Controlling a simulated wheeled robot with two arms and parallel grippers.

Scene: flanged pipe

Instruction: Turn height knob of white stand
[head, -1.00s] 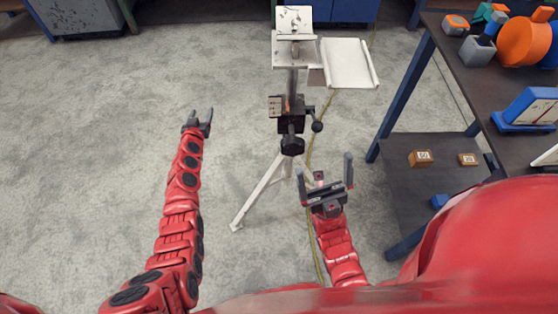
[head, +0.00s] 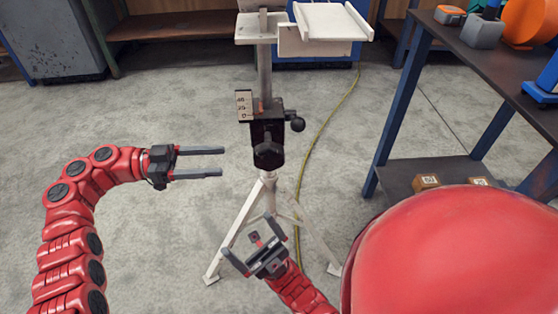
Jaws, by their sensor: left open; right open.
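The white stand (head: 264,75) stands upright on splayed tripod legs, with a white platform (head: 322,24) on top. Its black clamp block (head: 268,131) carries a large dark knob (head: 268,155) at the front and a smaller ball-ended handle (head: 297,124) on the right. I cannot tell which one is the height knob. A numbered scale plate (head: 244,104) is at the block's left. My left gripper (head: 221,161) is open and empty, pointing right toward the front knob with a visible gap. My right gripper (head: 248,232) is open and empty, below the knob and in front of the legs.
A dark table (head: 455,50) with blue legs and parts on it stands at the right, with small boxes on its lower shelf (head: 397,180). A yellow cable (head: 327,125) runs along the floor behind the stand. The floor (head: 160,100) left of the stand is clear.

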